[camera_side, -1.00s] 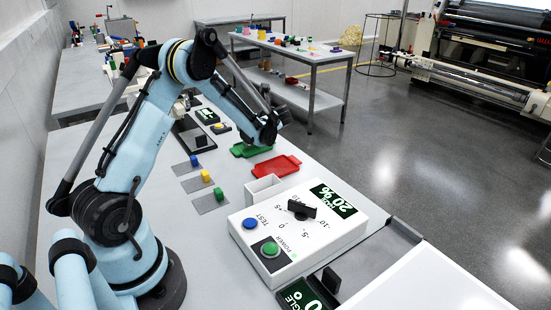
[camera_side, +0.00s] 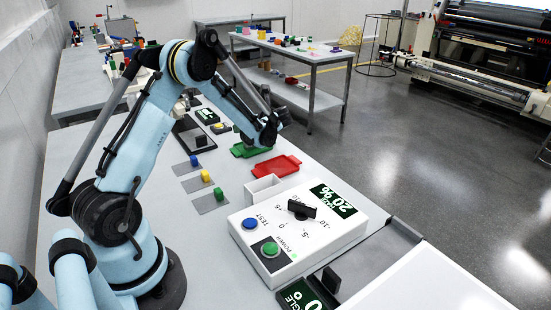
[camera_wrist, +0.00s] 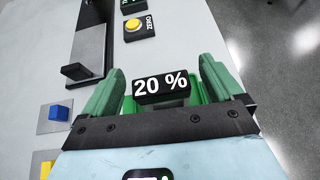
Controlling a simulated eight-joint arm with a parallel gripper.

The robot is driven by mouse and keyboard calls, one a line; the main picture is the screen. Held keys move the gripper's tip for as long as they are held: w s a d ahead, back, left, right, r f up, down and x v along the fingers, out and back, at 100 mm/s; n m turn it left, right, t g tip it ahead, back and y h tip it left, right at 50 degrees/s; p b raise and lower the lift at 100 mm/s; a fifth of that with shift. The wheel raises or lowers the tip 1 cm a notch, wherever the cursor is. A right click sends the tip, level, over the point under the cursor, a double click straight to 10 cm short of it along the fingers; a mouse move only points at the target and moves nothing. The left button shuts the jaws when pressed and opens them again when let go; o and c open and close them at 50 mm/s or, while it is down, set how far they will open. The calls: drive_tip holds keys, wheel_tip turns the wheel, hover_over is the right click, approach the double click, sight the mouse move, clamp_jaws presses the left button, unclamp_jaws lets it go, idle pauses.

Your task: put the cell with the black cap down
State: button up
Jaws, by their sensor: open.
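The cell's black cap (camera_wrist: 161,87), marked "20 %", shows in the wrist view between my gripper's two green fingers. My gripper (camera_wrist: 162,62) is open, with a finger on each side of the cap and gaps visible. Green of the green tray (camera_side: 240,152) shows around the cap. In the side view my gripper (camera_side: 268,147) is low at the green tray, and the arm's end hides the cell.
A red tray (camera_side: 277,167) and a white open box (camera_side: 264,189) stand nearer. Blue, yellow and green blocks sit on grey plates (camera_side: 211,203) at left. A white control box (camera_side: 262,227) has a dial. A black device with a yellow ZERO button (camera_wrist: 132,25) lies beyond.

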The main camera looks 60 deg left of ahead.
drive_tip(key=v, duration=1.1)
drive_tip(key=s+d+r+n+t+h, duration=0.1)
drive_tip(key=s+d+n+t+h, duration=0.1)
drive_tip(key=s+d+n+h, duration=0.2)
drive_tip(key=s+d+r+n+t+h, duration=0.1)
drive_tip(key=s+d+n+h, duration=0.3)
drive_tip(key=d+n, duration=0.4)
drive_tip(key=s+d+r+n+t+h, duration=0.1)
drive_tip(key=s+d+n+t+h, duration=0.2)
drive_tip(key=d, duration=0.8)
drive_tip(key=s+n+h, duration=0.1)
drive_tip(key=s+n, duration=0.1)
drive_tip(key=n, duration=0.1)
drive_tip(key=shift+d+n+t, duration=0.25)
drive_tip(key=shift+n+t, duration=0.05)
drive_tip(key=shift+c, duration=0.2)
